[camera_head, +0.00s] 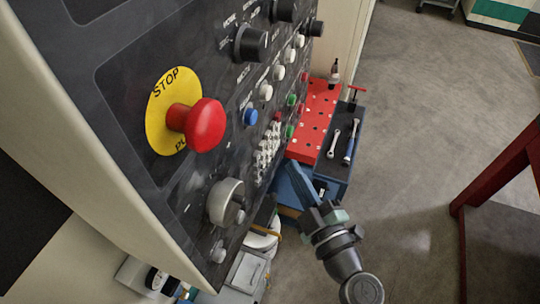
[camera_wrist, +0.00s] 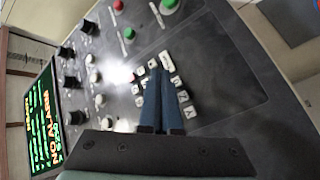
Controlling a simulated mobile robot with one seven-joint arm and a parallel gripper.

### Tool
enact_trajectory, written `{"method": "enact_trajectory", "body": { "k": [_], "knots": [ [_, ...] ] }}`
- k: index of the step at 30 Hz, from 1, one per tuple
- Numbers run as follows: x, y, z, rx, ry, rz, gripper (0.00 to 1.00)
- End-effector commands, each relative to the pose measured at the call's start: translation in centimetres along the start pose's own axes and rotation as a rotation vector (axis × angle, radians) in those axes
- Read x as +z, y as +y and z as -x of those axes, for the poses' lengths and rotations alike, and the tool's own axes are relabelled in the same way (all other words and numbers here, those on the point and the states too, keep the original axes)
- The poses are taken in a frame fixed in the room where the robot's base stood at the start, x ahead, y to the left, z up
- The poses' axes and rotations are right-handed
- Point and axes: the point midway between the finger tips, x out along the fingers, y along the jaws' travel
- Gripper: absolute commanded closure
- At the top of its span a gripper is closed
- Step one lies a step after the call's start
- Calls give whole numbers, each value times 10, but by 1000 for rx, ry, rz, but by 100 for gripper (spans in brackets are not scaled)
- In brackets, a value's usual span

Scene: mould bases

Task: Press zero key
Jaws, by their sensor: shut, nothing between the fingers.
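The keypad (camera_head: 267,154) is a block of small white keys on a dark control panel (camera_head: 170,45). In the wrist view the keypad (camera_wrist: 181,95) lies around the tips of my gripper (camera_wrist: 160,72), whose blue fingers are together and hide some keys. In the head view my gripper (camera_head: 291,165) points at the panel from the right, close to the keypad. I cannot tell whether the fingertips touch a key. The key labels are too small to read, so I cannot tell which key is zero.
A red stop button (camera_head: 205,125) on a yellow disc and a grey knob (camera_head: 226,202) stick out of the panel. A lit screen (camera_wrist: 42,118) is at left in the wrist view. A red perforated plate (camera_head: 316,115) and a tool tray (camera_head: 343,150) stand behind my gripper.

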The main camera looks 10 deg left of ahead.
Motion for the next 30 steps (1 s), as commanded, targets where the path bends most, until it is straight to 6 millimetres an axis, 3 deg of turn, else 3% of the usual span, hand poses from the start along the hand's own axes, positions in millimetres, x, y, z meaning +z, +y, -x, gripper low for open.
{"method": "enact_trajectory", "body": {
  "k": [6,30],
  "knots": [
    [-6,-9,-9,0,0,-1,100],
    [-7,-9,-10,0,0,-1,100]
  ]
}}
